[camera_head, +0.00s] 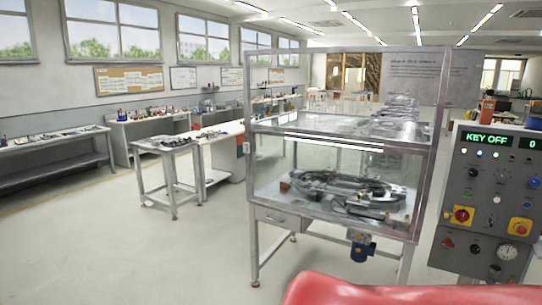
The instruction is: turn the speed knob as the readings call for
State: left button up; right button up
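A grey control panel (483,187) stands at the right edge. Its green display (487,138) reads "KEY OFF", and a smaller display (533,143) beside it reads "0". Which knob sets the speed is too small to tell. The ring track (350,187) lies inside a clear-walled case (270,170) on a metal stand. Neither of my grippers shows.
A blue motor (360,247) hangs under the case. A small metal table (165,146) and a white bench (225,128) stand left of the case. More benches (50,145) line the left wall. Open floor (130,240) lies at the front left.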

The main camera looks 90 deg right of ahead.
aim_at(502, 176)
jog(key=z, duration=4.2)
